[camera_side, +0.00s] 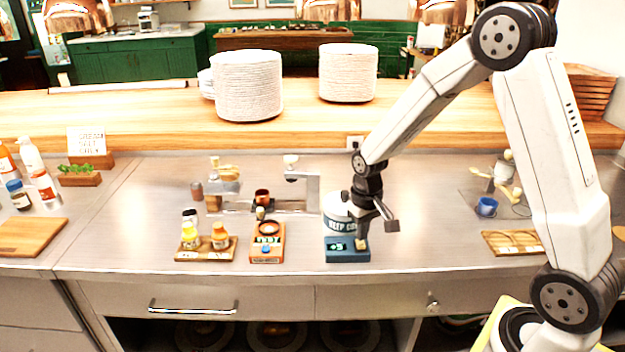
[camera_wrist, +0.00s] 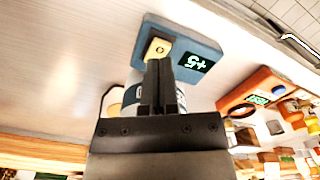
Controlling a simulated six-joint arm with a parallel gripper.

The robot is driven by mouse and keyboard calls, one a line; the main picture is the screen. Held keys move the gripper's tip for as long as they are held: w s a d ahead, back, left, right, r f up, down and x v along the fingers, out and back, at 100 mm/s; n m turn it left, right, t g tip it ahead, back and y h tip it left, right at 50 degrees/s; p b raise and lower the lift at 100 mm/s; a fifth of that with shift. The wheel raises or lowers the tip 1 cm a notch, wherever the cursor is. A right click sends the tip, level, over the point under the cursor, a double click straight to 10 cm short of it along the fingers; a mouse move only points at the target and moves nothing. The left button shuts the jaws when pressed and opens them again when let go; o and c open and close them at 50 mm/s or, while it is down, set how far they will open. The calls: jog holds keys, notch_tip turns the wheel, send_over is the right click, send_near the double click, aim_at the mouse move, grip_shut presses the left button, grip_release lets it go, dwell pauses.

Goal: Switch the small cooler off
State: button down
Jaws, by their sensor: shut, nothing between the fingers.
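The small cooler is a blue base (camera_side: 347,256) with a white lettered tub (camera_side: 336,213) behind its front panel. In the wrist view the blue base (camera_wrist: 205,50) carries a lit green display (camera_wrist: 195,62) reading "+5", upside down in that view. Beside the display is a cream switch (camera_wrist: 157,47) marked "O"; it also shows in the side view (camera_side: 362,245). My gripper (camera_side: 363,238) is shut and empty, pointing down at the switch. In the wrist view its fingertips (camera_wrist: 158,63) overlap the switch's edge; I cannot tell whether they touch it.
An orange device (camera_side: 267,255) with a lit display stands left of the cooler. Further left, a wooden tray (camera_side: 205,255) holds several small bottles. A blue cup (camera_side: 487,206) and a wooden board (camera_side: 513,243) are to the right. The steel counter between them and the cooler is clear.

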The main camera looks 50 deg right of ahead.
aim_at(361, 245)
jog(key=shift+f, duration=1.1)
dwell(1.0)
jog(key=shift+r, duration=0.1)
jog(key=shift+r, duration=3.45)
jog(key=s+a+n+t, duration=0.2)
jog(key=s+a+n, duration=0.1)
jog(key=s+a, duration=0.5)
jog(key=shift+s+f+t, duration=0.2)
jog(key=shift+s+t, duration=0.1)
jog(key=shift+s, duration=0.85)
jog(key=shift+w, duration=0.1)
